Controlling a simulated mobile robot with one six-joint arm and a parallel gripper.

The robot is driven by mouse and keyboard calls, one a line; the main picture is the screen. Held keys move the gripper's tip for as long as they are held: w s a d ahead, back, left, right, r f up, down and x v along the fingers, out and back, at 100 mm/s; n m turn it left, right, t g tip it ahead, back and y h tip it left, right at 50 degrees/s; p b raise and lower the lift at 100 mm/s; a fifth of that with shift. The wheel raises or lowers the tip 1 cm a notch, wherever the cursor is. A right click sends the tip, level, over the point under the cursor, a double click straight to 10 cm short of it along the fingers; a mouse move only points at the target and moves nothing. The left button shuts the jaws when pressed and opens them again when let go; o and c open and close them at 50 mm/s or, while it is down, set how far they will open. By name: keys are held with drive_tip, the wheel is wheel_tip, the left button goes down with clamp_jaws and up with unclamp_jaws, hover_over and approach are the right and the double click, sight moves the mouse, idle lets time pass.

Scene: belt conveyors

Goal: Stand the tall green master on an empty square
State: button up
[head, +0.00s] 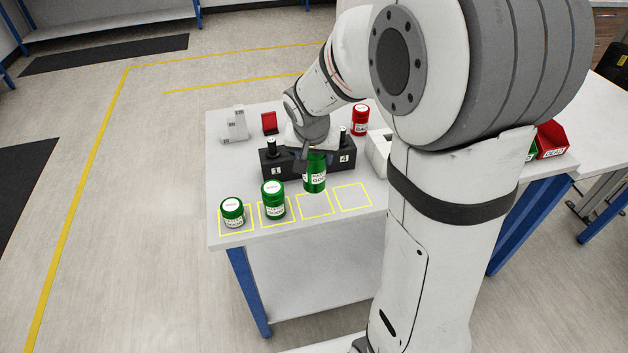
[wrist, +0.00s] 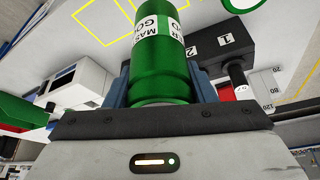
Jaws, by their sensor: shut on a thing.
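My gripper (head: 316,151) is shut on the tall green master (head: 315,180), which looks upright, with a white label. In the wrist view the green master (wrist: 160,75) sits between my fingers. In the head view its lower end shows at the back edge of the third yellow square (head: 316,215); I cannot tell how high it is above the table. The fourth square (head: 353,207) is empty. A short green master (head: 232,210) stands on the first square and a medium green master (head: 274,200) on the second.
A black block (head: 275,168) with numbered places and black posts stands behind the squares, close to the held master. A red can (head: 360,120), a red item (head: 269,121) and a grey stand (head: 235,126) are further back. A white device (head: 378,152) stands right of the block.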

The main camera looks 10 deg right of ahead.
sight(315, 176)
drive_tip(key=shift+f, duration=3.35)
drive_tip(key=shift+f+b, duration=0.2)
drive_tip(key=shift+b, duration=0.15)
drive_tip(key=o, duration=1.3)
drive_tip(key=shift+r, duration=0.15)
